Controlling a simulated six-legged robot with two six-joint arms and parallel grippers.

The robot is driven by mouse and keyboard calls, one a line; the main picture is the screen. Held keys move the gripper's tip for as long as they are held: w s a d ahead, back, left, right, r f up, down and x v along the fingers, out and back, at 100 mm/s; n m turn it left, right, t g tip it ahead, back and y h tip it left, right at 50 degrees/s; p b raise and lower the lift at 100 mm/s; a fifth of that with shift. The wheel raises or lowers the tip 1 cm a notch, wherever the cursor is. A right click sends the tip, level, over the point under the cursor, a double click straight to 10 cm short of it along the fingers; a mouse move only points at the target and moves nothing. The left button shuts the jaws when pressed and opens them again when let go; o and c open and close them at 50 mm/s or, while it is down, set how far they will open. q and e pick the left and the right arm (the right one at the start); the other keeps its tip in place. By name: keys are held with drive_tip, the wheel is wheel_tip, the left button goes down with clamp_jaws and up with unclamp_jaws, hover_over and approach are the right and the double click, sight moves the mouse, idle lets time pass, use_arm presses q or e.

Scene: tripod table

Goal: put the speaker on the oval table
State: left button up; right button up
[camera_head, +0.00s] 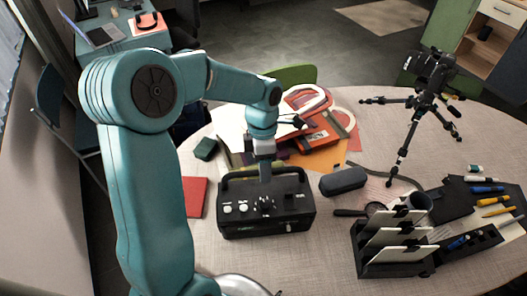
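The black box with a top handle and white knobs (288,207), which looks like the speaker, is at the centre left of the light oval table (335,255). It looks upright; whether its base touches the tabletop is hard to tell. My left arm comes in from the left and reaches over it. My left gripper (265,177) points down at the middle of the handle, overlapping it in the picture. Its fingers are small and partly hidden, so I cannot tell whether they are closed on the handle. My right gripper is not in view.
A dark rounded case (343,181) lies just right of the box. Papers and an orange folder (318,160) lie behind it. A camera tripod (412,120) stands at the back right. A black letter rack (395,245) and a pen tray (480,240) fill the front right.

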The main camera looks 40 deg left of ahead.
use_arm(q)
drive_tip(key=r, duration=0.3)
drive_tip(key=a+r, duration=0.1)
drive_tip(key=r, duration=0.1)
drive_tip(key=shift+w, duration=0.4)
drive_tip(key=shift+r, duration=0.6)
drive_tip(key=shift+f, duration=0.1)
